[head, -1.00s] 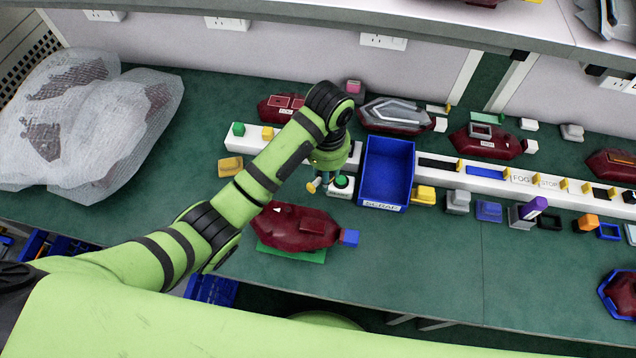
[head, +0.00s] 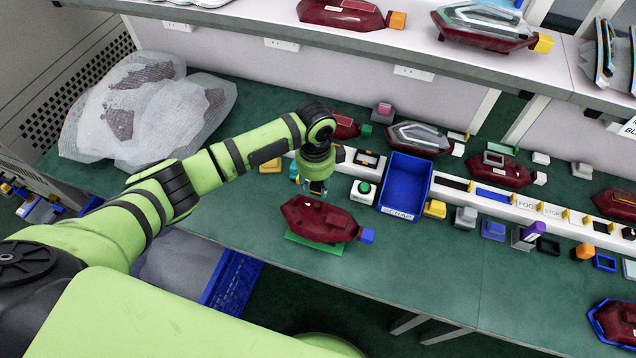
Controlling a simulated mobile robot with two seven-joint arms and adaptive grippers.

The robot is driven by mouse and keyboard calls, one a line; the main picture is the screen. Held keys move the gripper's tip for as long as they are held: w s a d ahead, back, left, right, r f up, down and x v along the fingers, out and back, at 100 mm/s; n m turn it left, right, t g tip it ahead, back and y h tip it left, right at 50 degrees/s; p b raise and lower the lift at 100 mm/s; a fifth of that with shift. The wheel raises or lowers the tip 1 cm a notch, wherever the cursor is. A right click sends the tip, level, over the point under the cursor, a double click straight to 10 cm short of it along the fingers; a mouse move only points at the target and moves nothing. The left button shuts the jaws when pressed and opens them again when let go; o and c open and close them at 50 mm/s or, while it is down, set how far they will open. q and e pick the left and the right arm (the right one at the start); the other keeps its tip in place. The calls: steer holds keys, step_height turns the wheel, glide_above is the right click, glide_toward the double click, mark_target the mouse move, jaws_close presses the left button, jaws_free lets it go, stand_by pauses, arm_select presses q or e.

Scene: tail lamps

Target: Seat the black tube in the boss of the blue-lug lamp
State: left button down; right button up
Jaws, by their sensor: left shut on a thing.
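The blue-lug lamp (head: 312,218) is a dark red housing lying on a green mat (head: 296,239), with its blue lug (head: 367,236) at the right end. My left gripper (head: 316,190) points down just behind and above the lamp's upper edge. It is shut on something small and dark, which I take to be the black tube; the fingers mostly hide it. The lamp's boss cannot be made out, and I cannot tell whether the held piece touches the lamp. My right gripper is out of view.
A white box with a green button (head: 364,188) stands right of my gripper, beside a blue bin (head: 405,183). A white rack strip (head: 480,190) with coloured pieces runs behind. Other red lamps and small blocks stand around. The green bench in front of the lamp is clear.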

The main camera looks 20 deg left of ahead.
arm_select(q)
steer(key=shift+s+r+p, duration=0.15)
steer(key=shift+p, duration=0.2)
steer(key=shift+f+b, duration=0.5)
steer(key=shift+f, duration=0.25)
step_height(320, 180, down, 4)
steer(key=b, duration=0.2)
steer(key=shift+b, duration=0.3)
steer(key=shift+f, duration=0.15)
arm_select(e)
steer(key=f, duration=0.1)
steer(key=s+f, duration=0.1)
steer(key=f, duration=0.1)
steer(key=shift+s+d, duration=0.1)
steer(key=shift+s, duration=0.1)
arm_select(q)
steer(key=c, duration=2)
jaws_free()
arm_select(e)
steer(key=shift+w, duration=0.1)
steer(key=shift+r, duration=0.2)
arm_select(q)
steer(key=shift+p, duration=0.3)
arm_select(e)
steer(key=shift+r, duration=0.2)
arm_select(q)
steer(key=shift+p, duration=0.3)
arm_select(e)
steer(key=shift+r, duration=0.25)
